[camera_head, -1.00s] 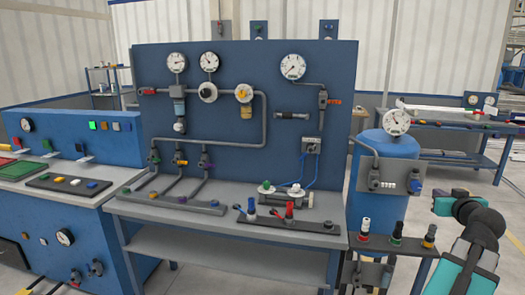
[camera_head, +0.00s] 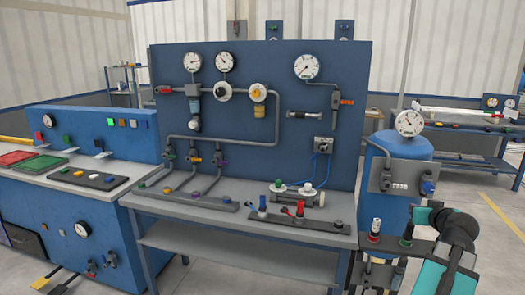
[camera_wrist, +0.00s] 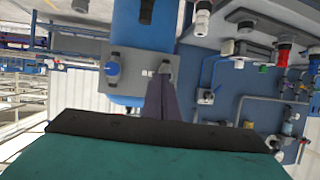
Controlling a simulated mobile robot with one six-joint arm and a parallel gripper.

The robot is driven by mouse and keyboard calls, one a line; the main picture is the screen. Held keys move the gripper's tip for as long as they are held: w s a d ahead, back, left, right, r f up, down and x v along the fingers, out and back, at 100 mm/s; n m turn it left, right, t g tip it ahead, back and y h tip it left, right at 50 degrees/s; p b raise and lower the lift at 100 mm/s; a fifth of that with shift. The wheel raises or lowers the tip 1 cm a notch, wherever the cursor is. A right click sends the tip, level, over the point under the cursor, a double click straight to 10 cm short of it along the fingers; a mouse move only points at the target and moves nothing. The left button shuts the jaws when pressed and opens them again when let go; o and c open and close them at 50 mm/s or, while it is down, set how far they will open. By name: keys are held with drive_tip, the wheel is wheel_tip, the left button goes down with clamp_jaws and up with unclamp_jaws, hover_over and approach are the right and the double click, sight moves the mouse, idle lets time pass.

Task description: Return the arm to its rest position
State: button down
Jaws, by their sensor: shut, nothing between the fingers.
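My teal and dark-grey arm (camera_head: 452,235) stands folded at the right of the head view, in front of the blue tank's stand. My gripper (camera_wrist: 162,74) shows in the wrist view as grey fingers closed together, with nothing held between them. The wrist picture is upside down. There the fingers overlap the grey plate on the blue tank; I cannot tell how far apart they are. In the head view the fingers cannot be made out.
The blue tank (camera_head: 398,160) with a gauge stands close beside my arm. A small stand with fittings (camera_head: 374,231) is just left of the arm. The blue panel (camera_head: 270,62) rises behind a grey bench (camera_head: 165,208). Open floor (camera_head: 495,255) lies to the right.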

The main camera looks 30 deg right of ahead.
drive_tip(key=w+a+f+n+g+y, duration=0.25)
drive_tip(key=w+a+f+y, duration=0.35)
drive_tip(key=w+a+f, duration=1.5)
drive_tip(key=w+a+f+n+g+y, duration=0.15)
drive_tip(key=a+f, duration=0.35)
drive_tip(key=a, duration=0.5)
drive_tip(key=a+f+g+y, duration=0.15)
drive_tip(key=a+f, duration=0.25)
drive_tip(key=a, duration=0.5)
drive_tip(key=w+a+f+n+g, duration=0.15)
drive_tip(key=a+f, duration=0.35)
drive_tip(key=a, duration=0.5)
drive_tip(key=s+a+f+n+g, duration=0.1)
drive_tip(key=s+a+f+g, duration=0.1)
drive_tip(key=s+a+f, duration=0.45)
drive_tip(key=s+a+f+n+g, duration=0.1)
drive_tip(key=s+a+f+g, duration=0.15)
drive_tip(key=a, duration=0.65)
drive_tip(key=s+f+g, duration=0.2)
drive_tip(key=s+f, duration=0.7)
drive_tip(key=s, duration=0.3)
drive_tip(key=s+f+g, duration=0.2)
drive_tip(key=s+f, duration=0.7)
drive_tip(key=s, duration=0.3)
drive_tip(key=shift+s+d+f+g+h, duration=0.15)
drive_tip(key=shift+g+h, duration=0.2)
drive_tip(key=shift+h, duration=0.05)
